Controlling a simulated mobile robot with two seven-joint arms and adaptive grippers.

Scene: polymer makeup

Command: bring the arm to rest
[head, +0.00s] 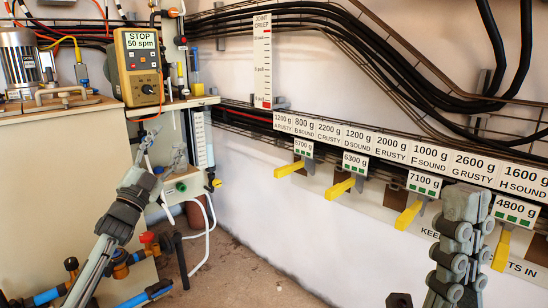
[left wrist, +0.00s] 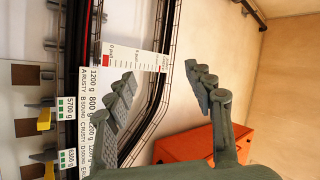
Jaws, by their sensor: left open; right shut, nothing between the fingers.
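My left arm comes in from the lower left in the head view. Its gripper (head: 163,149) is raised in front of the bench side and the wall. In the left wrist view the left gripper (left wrist: 160,72) has its two grey fingers spread wide, with nothing between them. My right gripper (head: 466,195) stands upright at the lower right of the head view, close to the camera. Its fingers are together and empty, in front of the labelled wall strip. The rest of the right arm is out of view.
Yellow levers (head: 341,188) stick out below the weight labels (head: 385,150) on the right wall. Blue pipe fittings (head: 150,293) lie low left. An orange-red object (left wrist: 195,145) shows in the left wrist view.

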